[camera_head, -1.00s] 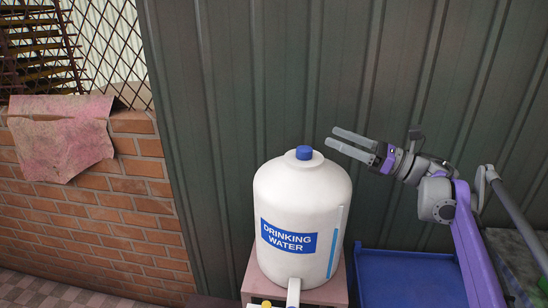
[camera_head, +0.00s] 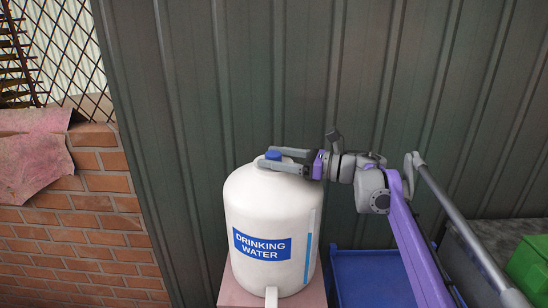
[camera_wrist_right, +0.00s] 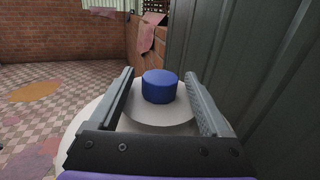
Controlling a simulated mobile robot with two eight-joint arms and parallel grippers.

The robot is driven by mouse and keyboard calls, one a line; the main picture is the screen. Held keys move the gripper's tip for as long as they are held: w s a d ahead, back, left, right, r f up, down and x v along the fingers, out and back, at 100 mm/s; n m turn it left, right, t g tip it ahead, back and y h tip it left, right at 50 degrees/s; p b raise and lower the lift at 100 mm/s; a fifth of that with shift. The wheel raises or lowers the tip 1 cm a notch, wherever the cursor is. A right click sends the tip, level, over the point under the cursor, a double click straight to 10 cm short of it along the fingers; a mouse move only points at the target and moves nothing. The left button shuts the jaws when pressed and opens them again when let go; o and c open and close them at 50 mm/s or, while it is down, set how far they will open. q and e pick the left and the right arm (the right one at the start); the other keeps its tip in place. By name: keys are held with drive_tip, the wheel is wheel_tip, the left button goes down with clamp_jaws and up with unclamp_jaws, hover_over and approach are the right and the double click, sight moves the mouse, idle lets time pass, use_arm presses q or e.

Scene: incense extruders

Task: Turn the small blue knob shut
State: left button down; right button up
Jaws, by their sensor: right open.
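The small blue knob (camera_head: 273,155) sits on top of the white drinking water tank (camera_head: 245,210). My right gripper (camera_head: 271,158) is at the top of the tank, coming in from the right, with one finger on the far side of the knob and one on the near side. In the right wrist view the blue knob (camera_wrist_right: 159,86) stands between the two open fingers (camera_wrist_right: 160,90), with a gap on each side. The white tank top (camera_wrist_right: 155,114) shows beneath it. My left gripper is not in view.
The tank stands on a pinkish stand (camera_head: 232,291). A blue bin (camera_head: 370,280) is to its right, with a green box (camera_head: 530,262) at the far right. A dark corrugated wall (camera_head: 250,70) rises close behind. A brick wall (camera_head: 85,240) is at left.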

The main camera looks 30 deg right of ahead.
drive_tip(key=shift+w+a, duration=0.1)
drive_tip(key=shift+w, duration=0.05)
clamp_jaws()
idle(0.4)
